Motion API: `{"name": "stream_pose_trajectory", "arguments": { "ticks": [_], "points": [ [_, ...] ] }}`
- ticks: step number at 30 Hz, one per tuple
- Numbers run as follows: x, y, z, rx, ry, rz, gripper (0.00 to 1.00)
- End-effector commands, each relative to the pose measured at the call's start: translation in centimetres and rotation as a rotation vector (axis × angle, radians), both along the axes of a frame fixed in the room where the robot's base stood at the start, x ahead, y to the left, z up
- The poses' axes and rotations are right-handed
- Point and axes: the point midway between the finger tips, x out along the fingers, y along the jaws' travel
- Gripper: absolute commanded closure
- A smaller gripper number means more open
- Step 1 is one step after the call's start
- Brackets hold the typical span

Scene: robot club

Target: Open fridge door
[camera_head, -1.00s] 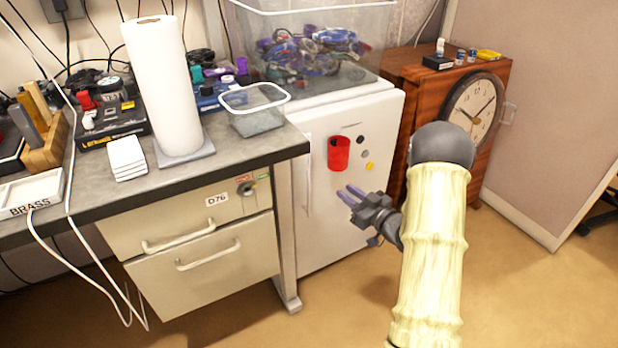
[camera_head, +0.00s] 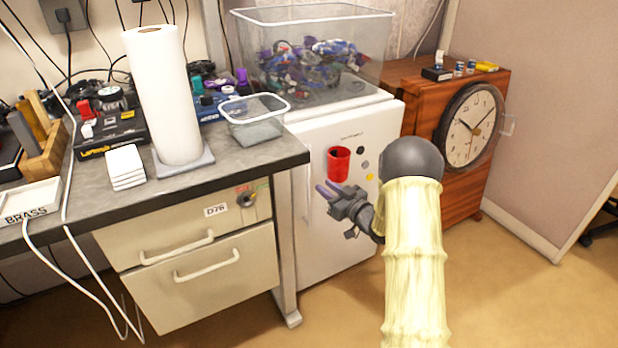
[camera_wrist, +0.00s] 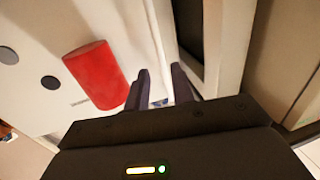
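The white fridge (camera_head: 322,248) stands beside the desk, and its door looks shut. A red cup-like holder (camera_head: 338,163) is on the door front; it also shows in the wrist view (camera_wrist: 97,75). My gripper (camera_head: 326,187) is in front of the door, close to its left edge, with its fingers pointing left. In the wrist view my gripper (camera_wrist: 161,84) has two dark fingers with a gap between them, and a pale vertical edge runs just beyond them. I see nothing held. Whether the fingers touch the door edge cannot be told.
A desk with drawers (camera_head: 205,275) is left of the fridge, its metal leg (camera_head: 287,250) close to the door's left side. A clear bin (camera_head: 315,60) sits on the fridge. A wooden cabinet with a clock (camera_head: 468,125) is at right. Floor in front is open.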

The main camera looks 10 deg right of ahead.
Motion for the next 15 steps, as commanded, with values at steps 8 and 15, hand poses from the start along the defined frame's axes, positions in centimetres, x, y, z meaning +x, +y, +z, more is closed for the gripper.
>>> {"name": "stream_pose_trajectory", "arguments": {
  "ticks": [8,15],
  "points": [
    [4.4,2.5,-0.2,0.000,-0.001,0.003,0.76],
    [7.1,4.2,-0.1,0.000,0.000,0.003,0.76]
  ]
}}
